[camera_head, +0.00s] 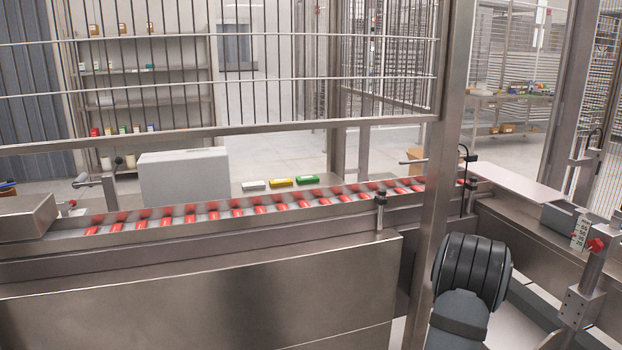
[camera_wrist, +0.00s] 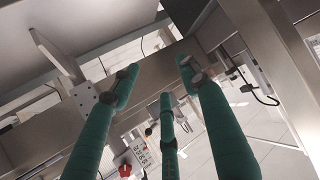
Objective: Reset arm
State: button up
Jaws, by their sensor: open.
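My gripper (camera_wrist: 158,80) shows in the wrist view as green fingers with dark joints, spread apart. Nothing is held between them. Behind the fingers are a metal beam and machine frame, seen at a tilt. In the head view only a dark joint and grey link of my arm show at the lower right; the gripper itself is out of that view.
A conveyor (camera_head: 150,240) carries a row of red items (camera_head: 238,212). A metal post (camera_head: 440,165) stands close to my arm. At right are a post with a red knob (camera_head: 597,244) and a grey block (camera_head: 572,217). A wire fence (camera_head: 270,65) stands behind.

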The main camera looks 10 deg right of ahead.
jog(key=s+a+f+n+g+y, duration=0.25)
jog(key=a+f+n, duration=0.35)
jog(key=n, duration=0.3)
jog(key=s+d+r+n+g+h+b, duration=0.1)
jog(key=s+d+r+n+g, duration=0.15)
jog(key=s+n, duration=0.2)
jog(key=s+d+r+n+g+h+b, duration=0.1)
jog(key=s+d+n+g, duration=0.1)
jog(key=s+d+n, duration=0.3)
jog(key=d+r+n+h+b, duration=0.2)
jog(key=d+r+h+b, duration=0.1)
jog(key=r, duration=0.7)
jog(key=d+r+n+t+h+b, duration=0.1)
jog(key=r+h+b, duration=0.3)
jog(key=r, duration=0.5)
jog(key=shift+s+d+r+n+h, duration=0.3)
jog(key=shift+d+r+n+h, duration=0.15)
jog(key=shift+d+h, duration=0.55)
jog(key=shift+a, duration=0.1)
